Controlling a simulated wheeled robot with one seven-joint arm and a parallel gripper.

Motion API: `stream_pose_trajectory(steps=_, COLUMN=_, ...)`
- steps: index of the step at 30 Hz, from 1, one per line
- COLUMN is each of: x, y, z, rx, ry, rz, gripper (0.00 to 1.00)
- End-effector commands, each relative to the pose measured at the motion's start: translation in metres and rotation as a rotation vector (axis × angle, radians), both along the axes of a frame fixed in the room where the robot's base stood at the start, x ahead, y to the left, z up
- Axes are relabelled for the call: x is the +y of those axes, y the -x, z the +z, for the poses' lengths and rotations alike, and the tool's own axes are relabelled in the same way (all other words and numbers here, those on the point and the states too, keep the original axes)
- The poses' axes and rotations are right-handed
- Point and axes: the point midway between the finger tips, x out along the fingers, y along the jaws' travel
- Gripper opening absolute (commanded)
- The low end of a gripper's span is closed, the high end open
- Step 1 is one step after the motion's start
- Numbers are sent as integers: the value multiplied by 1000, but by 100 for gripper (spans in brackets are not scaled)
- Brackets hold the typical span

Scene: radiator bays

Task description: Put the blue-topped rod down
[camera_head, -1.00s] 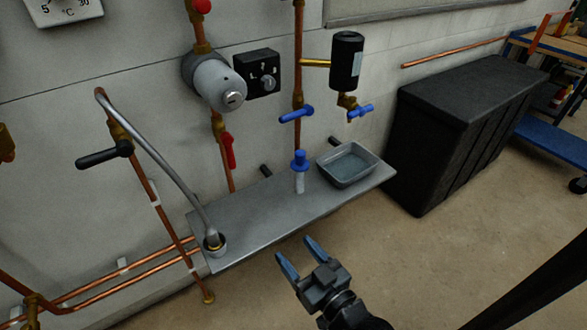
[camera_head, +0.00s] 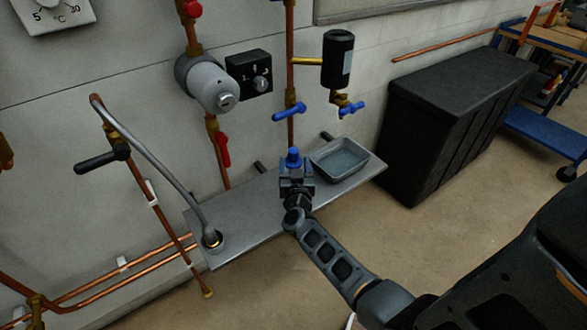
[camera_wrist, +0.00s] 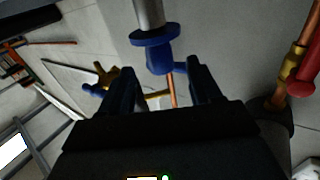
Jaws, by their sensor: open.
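The blue-topped rod shows its blue top (camera_head: 293,157) just above my gripper (camera_head: 296,180) in the head view. My gripper hides the rod's lower part there. In the wrist view the rod's blue collar and cap (camera_wrist: 155,46) and grey shaft (camera_wrist: 149,13) lie between the lines of my two open fingers (camera_wrist: 162,85), near their tips. I cannot tell whether either finger touches the rod. The grey shelf (camera_head: 247,205) lies under the rod and my gripper.
A grey tray (camera_head: 320,166) sits on the shelf just right of the rod. A curved grey pipe (camera_head: 155,150) ends in a cup on the shelf's left. A blue-handled valve (camera_head: 289,112) is above the rod. A black bin (camera_head: 425,140) stands at right.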

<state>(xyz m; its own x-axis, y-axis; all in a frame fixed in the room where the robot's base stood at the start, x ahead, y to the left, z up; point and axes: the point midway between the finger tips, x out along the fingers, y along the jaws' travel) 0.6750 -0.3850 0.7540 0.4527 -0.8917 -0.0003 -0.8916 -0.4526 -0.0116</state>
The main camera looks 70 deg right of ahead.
Motion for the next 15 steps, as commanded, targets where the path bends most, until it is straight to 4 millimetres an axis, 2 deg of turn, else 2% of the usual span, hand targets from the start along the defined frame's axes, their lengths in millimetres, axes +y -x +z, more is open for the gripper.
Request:
stream_pose_trajectory(steps=9, x=-37, y=-19, z=-8, rx=-1, ry=0, rz=-1, gripper=63)
stream_pose_trajectory(steps=15, x=-46, y=-23, z=-7, rx=-1, ry=0, rz=1, gripper=63)
